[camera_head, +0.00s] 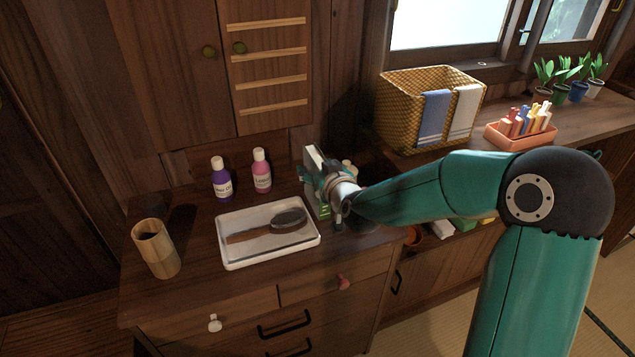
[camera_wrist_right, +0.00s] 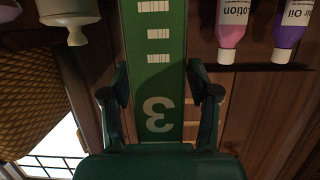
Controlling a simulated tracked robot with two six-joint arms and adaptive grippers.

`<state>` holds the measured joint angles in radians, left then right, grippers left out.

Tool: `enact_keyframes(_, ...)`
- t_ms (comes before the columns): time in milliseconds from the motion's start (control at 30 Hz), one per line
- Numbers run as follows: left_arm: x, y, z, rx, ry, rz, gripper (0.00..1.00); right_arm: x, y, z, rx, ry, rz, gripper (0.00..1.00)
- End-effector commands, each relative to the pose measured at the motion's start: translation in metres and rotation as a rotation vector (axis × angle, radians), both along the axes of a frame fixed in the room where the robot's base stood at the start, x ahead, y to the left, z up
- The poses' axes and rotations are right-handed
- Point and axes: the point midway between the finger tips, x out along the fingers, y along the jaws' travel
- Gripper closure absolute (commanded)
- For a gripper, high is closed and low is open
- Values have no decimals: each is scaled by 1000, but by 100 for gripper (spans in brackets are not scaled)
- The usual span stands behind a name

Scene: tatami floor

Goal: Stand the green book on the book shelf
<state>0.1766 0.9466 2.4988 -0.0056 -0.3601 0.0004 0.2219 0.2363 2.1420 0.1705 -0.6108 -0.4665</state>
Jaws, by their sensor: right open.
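The green book (camera_head: 325,210) stands upright on the wooden dresser, right of the white tray; my gripper hides much of it in the head view. In the right wrist view its green face (camera_wrist_right: 158,60) shows a white 3 and white bar patches. My right gripper (camera_head: 334,186) is at the book. Its two open fingers (camera_wrist_right: 159,85) lie on either side of the book in the wrist view; whether they touch it I cannot tell. My left gripper is out of view. I cannot clearly make out the book shelf.
The white tray (camera_head: 226,250) holds a hairbrush (camera_head: 285,222). Purple (camera_head: 221,180) and pink (camera_head: 262,172) bottles stand behind it, and a wooden cup (camera_head: 155,248) left of it. A wicker basket (camera_head: 400,120) with towels and an orange holder (camera_head: 520,140) stand on the right counter.

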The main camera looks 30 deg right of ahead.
Motion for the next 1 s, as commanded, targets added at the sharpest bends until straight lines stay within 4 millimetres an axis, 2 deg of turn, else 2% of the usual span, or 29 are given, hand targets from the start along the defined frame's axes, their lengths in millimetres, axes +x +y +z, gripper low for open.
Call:
enact_keyframes(200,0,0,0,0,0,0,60,1,0,0,0,0,0,40)
enact_keyframes(567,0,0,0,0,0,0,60,1,0,0,-1,0,1,100)
enact_keyframes(1000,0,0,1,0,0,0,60,1,0,5,-2,-3,-1,100)
